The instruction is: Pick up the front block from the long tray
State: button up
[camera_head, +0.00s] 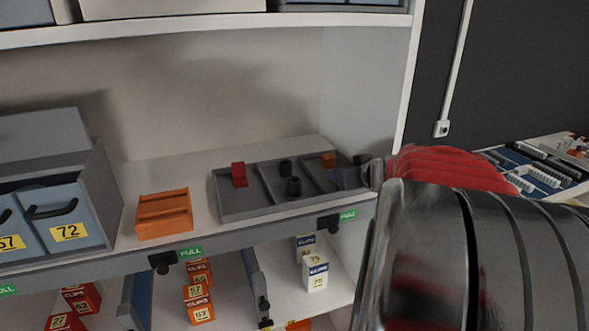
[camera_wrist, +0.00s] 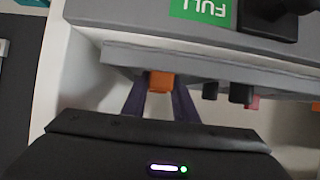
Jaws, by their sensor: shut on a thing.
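The long grey tray (camera_head: 225,205) lies on the shelf and is split into compartments. My gripper (camera_head: 336,169) reaches in from the right and is shut on this block. In the wrist view the orange block (camera_wrist: 160,81) sits between the two dark fingers of my gripper (camera_wrist: 160,100), close to the tray's edge (camera_wrist: 200,68). I cannot tell whether the block touches the tray floor. A red block (camera_head: 239,174) stands in the left compartment.
An orange box (camera_head: 164,213) and a grey cabinet with blue drawers (camera_head: 60,213) stand left of the tray. The shelf's side wall (camera_head: 365,95) is close on the right. An upper shelf (camera_head: 200,27) runs above. Small cartons (camera_head: 315,271) sit below.

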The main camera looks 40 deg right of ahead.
jog(key=shift+w+a+r, duration=0.1)
jog(key=shift+a+r, duration=0.05)
jog(key=shift+r, duration=0.65)
notch_tip(320, 180, up, 5)
jog(key=shift+r, duration=0.2)
jog(key=w+a, duration=0.3)
jog(key=a, duration=0.6)
jog(key=w+a, duration=0.2)
jog(key=a, duration=0.7)
jog(key=shift+w+a, duration=0.4)
